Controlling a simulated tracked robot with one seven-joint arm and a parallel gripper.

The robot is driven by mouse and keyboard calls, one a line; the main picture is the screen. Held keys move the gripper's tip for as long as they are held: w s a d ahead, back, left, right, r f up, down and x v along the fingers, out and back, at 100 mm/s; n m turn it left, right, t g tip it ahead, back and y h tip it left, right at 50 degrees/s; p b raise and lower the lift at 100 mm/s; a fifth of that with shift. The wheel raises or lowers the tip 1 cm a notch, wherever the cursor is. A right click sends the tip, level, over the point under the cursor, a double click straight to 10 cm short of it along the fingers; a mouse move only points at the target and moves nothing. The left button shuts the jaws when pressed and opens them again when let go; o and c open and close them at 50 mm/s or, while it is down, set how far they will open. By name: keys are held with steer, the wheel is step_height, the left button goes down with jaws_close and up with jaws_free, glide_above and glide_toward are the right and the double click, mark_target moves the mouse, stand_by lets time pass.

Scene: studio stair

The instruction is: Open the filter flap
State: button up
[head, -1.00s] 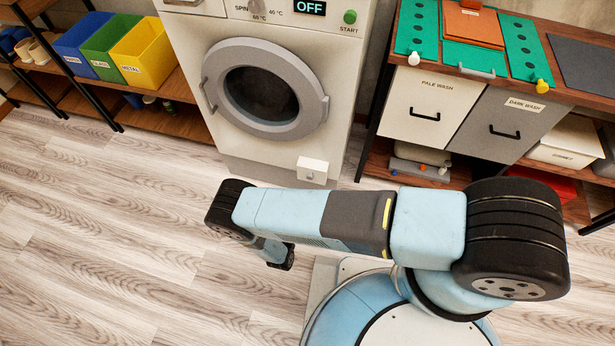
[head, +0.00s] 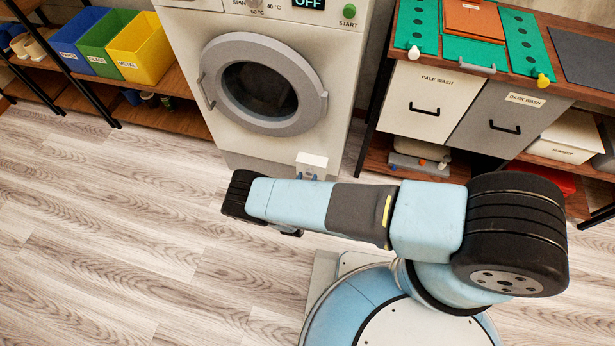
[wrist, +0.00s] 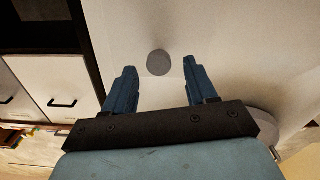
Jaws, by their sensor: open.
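The filter flap (head: 312,160) is a small white block low on the front of the washing machine (head: 190,45). In the wrist view my gripper (wrist: 159,72) is open and empty. A round grey knob (wrist: 157,62) on a pale face appears between the fingertips. I cannot tell whether the fingers touch anything. The flap looks closed.
The washer's round door (head: 262,85) is shut above the flap. A bench with pale (head: 415,103) and grey (head: 497,123) drawers stands right. Blue, green and yellow bins (head: 145,50) sit on a left shelf. The wooden floor at left is clear.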

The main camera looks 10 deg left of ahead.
steer(key=shift+w, duration=0.8)
steer(key=c, duration=1.1)
jaws_close()
